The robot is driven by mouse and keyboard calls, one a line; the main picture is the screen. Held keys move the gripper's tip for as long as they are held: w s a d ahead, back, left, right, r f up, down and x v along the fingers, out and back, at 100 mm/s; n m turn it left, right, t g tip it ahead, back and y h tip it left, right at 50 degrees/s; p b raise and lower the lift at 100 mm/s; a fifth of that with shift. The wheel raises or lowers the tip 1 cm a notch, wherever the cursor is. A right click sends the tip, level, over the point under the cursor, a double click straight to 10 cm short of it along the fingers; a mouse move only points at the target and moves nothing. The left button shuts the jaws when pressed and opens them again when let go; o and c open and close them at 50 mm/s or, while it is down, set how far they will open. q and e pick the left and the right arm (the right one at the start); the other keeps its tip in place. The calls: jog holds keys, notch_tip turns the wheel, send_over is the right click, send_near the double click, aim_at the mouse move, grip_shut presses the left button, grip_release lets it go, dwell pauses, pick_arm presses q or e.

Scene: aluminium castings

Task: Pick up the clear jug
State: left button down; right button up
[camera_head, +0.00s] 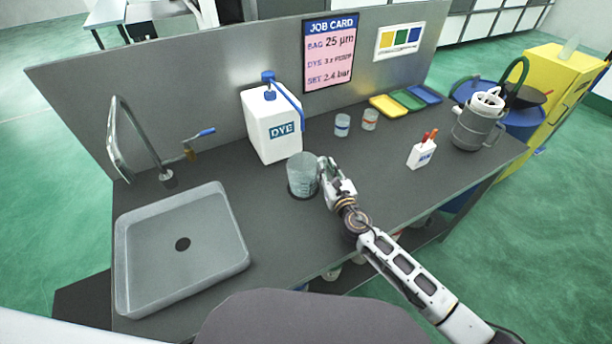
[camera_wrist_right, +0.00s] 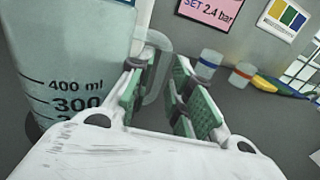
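The clear jug (camera_head: 302,178) stands upright on a dark round spot on the grey bench, in front of the white DYE container. In the right wrist view the jug (camera_wrist_right: 65,60) fills the left side, with its 400 ml and 300 marks showing. My right gripper (camera_head: 325,166) is beside the jug on its right. In the wrist view its green-padded fingers (camera_wrist_right: 160,80) are apart, with the jug's clear handle (camera_wrist_right: 158,70) showing in the gap between them. I cannot tell whether either pad touches the handle. My left gripper is not in view.
The DYE container (camera_head: 272,125) stands behind the jug. A sink (camera_head: 235,262) with a tap is at left. Two small cups (camera_head: 342,125) (camera_head: 370,119), coloured trays (camera_head: 408,101), a white pen holder (camera_head: 421,155) and a grey pitcher (camera_head: 474,128) are to the right.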

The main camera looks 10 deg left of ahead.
jog(key=shift+x, duration=1.1)
grip_shut()
